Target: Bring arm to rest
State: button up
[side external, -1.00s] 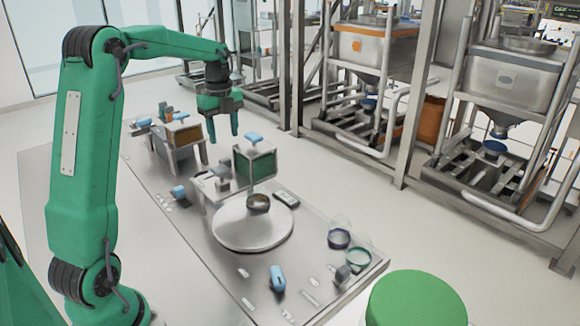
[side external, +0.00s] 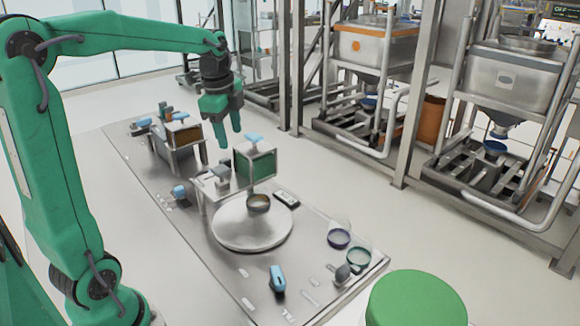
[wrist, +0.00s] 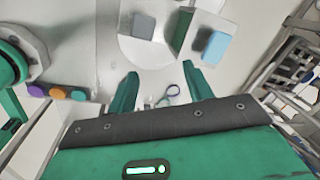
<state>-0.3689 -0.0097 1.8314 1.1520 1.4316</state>
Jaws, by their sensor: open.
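My gripper (side external: 229,138) is open and empty, pointing down above the metal table. The green panel also shows in the wrist view (wrist: 183,30), beyond the fingers. I cannot tell the exact height of the fingers above the table.
Two round cups (side external: 340,236), (side external: 359,256) and a blue tool (side external: 277,279) are in front. A second box fixture (side external: 178,140) stands at the back left. Steel bin frames (side external: 370,90) stand right.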

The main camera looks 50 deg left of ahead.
jog(key=s+d+f+n+t, duration=0.2)
jog(key=s+d+n+t, duration=0.1)
jog(key=s+d+n, duration=0.9)
jog(key=shift+s+d+f+t+h, duration=0.35)
jog(key=shift+s+d+t+h, duration=0.05)
jog(key=shift+s+d, duration=0.8)
